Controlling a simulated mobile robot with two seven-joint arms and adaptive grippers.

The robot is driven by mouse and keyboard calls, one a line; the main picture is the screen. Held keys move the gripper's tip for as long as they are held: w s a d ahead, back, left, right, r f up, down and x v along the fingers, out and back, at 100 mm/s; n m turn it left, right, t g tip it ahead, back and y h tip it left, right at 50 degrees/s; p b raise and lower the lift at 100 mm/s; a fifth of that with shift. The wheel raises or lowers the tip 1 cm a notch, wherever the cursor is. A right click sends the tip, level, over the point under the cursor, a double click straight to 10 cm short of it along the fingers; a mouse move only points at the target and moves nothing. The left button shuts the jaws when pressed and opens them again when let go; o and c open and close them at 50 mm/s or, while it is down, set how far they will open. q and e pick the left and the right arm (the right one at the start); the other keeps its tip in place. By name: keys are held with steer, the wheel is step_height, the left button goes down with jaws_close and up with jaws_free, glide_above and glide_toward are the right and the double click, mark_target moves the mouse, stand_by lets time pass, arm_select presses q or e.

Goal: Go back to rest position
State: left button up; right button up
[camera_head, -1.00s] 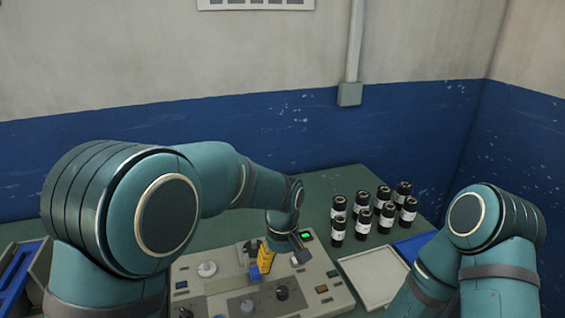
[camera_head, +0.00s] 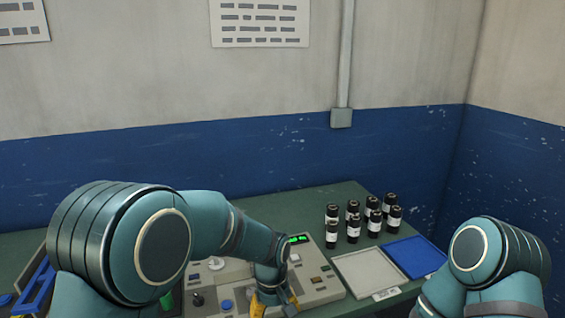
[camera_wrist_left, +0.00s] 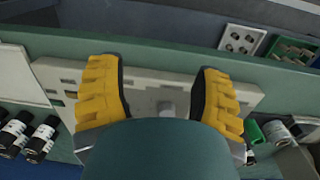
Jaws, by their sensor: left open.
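My left gripper (camera_head: 274,304) has yellow fingers and hangs low over the front of the grey control panel (camera_head: 322,291) in the head view. In the left wrist view the gripper's (camera_wrist_left: 158,100) two yellow fingers stand wide apart with nothing between them. A grey knob on the panel (camera_wrist_left: 143,82) shows beyond the gap. Whether the fingers touch the panel cannot be told. My right arm (camera_head: 490,262) shows at the right of the head view, but its gripper is out of the picture.
Several black bottles with white labels (camera_head: 353,228) stand on the green table (camera_head: 335,195) behind an empty pale tray (camera_head: 368,272). A blue tray (camera_head: 414,256) lies beside it, near my right arm. A blue-edged bin (camera_head: 38,285) is at the left. The table's back stretch is clear.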

arm_select(q)
steer(key=s+a+f+h, duration=0.1)
steer(key=s+a+f, duration=0.3)
steer(key=s+f, duration=0.4)
steer(key=s+a+f+m+t+h, duration=0.1)
steer(key=s+a+f, duration=0.3)
steer(key=s+f, duration=0.4)
step_height(320, 180, down, 3)
steer(key=shift+s+a+r+m+t+h, duration=0.1)
steer(key=shift+s+a+m+t+h, duration=0.15)
steer(key=shift+h, duration=0.45)
arm_select(e)
steer(key=shift+w+f, duration=0.15)
steer(key=shift+w, duration=0.1)
